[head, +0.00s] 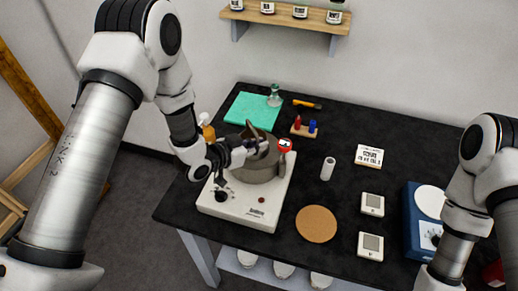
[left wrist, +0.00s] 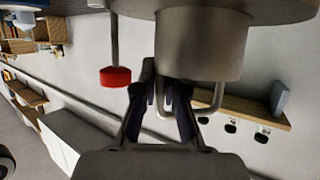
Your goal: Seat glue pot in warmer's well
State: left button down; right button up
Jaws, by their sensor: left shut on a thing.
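The warmer is a white box (head: 225,205) with a wide grey round body (head: 262,168) on top, near the table's left front. My left gripper (head: 250,150) is at the upper part of this body, shut on the glue pot. In the left wrist view, which is upside down, the grey pot (left wrist: 202,45) stands out from a wide rim (left wrist: 275,10), and the gripper (left wrist: 168,95) is at its looped handle (left wrist: 216,98). The pot's lower end is hidden, so I cannot tell how deep it sits. My right gripper is out of view.
A red-topped rod (left wrist: 115,76) stands beside the pot. A cork mat (head: 316,224), a white cylinder (head: 328,168) and two small white devices (head: 371,204) lie to the right. A green mat (head: 252,110) is behind. A blue device (head: 415,230) stands near my right arm.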

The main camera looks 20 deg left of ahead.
aim_at(260, 155)
pick_arm(q)
jog(key=f, duration=0.1)
jog(key=w+f, duration=0.1)
jog(key=f, duration=0.2)
jog(key=shift+w+d+p, duration=0.25)
jog(key=shift+d+p, duration=0.05)
jog(key=shift+d, duration=0.1)
jog(key=shift+s, duration=0.15)
jog(key=c, duration=1.2)
grip_release()
jog(key=shift+s+a+r, duration=0.2)
jog(key=shift+s, duration=0.05)
jog(key=shift+c, duration=0.2)
jog(key=shift+w+f, duration=0.1)
jog(key=shift+w, duration=0.1)
jog(key=shift+s+a, duration=0.1)
jog(key=shift+s, duration=0.1)
jog(key=b+v, duration=0.3)
jog(key=v, duration=0.8)
jog(key=shift+s+r, duration=0.2)
jog(key=shift+r, duration=0.2)
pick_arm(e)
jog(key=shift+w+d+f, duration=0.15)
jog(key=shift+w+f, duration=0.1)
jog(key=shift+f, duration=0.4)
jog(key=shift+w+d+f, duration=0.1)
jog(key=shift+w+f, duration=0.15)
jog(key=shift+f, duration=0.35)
